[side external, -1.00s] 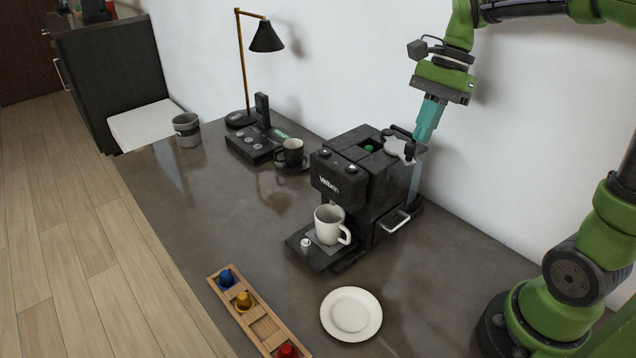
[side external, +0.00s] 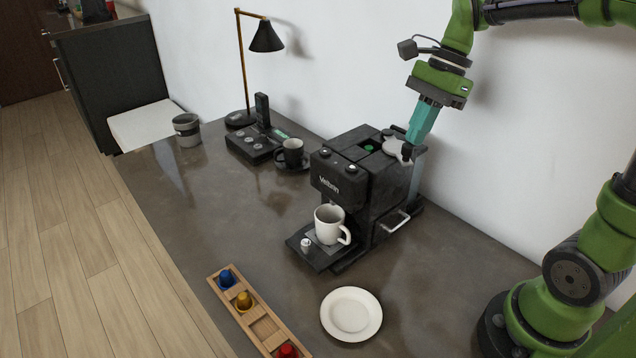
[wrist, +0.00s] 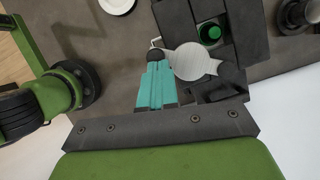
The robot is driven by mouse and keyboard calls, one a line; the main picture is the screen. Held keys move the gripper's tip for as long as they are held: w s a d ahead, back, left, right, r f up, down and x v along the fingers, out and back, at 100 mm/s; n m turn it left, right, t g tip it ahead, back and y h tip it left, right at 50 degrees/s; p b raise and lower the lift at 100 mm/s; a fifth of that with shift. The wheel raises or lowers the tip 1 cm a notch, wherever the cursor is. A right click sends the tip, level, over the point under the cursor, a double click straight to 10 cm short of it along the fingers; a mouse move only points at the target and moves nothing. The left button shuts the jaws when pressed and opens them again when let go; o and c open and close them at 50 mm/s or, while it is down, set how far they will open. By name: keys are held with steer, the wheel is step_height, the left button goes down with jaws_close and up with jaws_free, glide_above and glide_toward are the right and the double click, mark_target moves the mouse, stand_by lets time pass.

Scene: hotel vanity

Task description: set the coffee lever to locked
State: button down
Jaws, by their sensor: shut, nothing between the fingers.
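The dark coffee machine (side external: 340,183) stands at the back of the counter. On its top right is a pale round disc (side external: 392,147), and a small black part like a lever end (side external: 407,152) shows beside it; the lever's exact angle is hard to tell. My gripper (side external: 412,139) is shut and empty, its teal fingers pointing down at this part. In the wrist view the fingertips (wrist: 158,64) are left of the disc (wrist: 193,62), close to a dark piece (wrist: 157,54); contact is unclear. A green capsule (wrist: 211,32) shows in the machine's top opening.
A white mug (side external: 328,222) stands on the machine's drip tray. A white plate (side external: 351,313) and a wooden capsule rack (side external: 262,325) are in front. The wall is close behind.

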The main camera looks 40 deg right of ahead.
steer(key=a+m, duration=0.1)
steer(key=w+a+m+t, duration=0.1)
steer(key=m, duration=0.1)
steer(key=a+m, duration=0.1)
steer(key=shift+w+h, duration=0.25)
steer(key=shift+h, duration=0.05)
steer(key=w+a+m, duration=0.1)
steer(key=w+m+t, duration=0.1)
steer(key=m, duration=0.1)
steer(key=shift+a+m+h, duration=0.3)
steer(key=shift+a+h, duration=0.1)
steer(key=shift+w+a, duration=0.2)
steer(key=shift+w, duration=0.3)
steer(key=shift+w+a, duration=0.2)
steer(key=shift+w, duration=0.35)
steer(key=s+a+v, duration=0.1)
steer(key=v, duration=0.9)
steer(key=n+t+h, duration=0.1)
steer(key=n+t, duration=0.1)
steer(key=n, duration=1.2)
glide_toward(370, 157)
steer(key=s+r, duration=0.2)
steer(key=s+a+f+n+t, duration=0.2)
steer(key=s+f+n, duration=0.3)
steer(key=s+n, duration=0.2)
steer(key=n, duration=0.2)
steer(key=shift+s+n, duration=0.25)
steer(key=shift+n, duration=0.15)
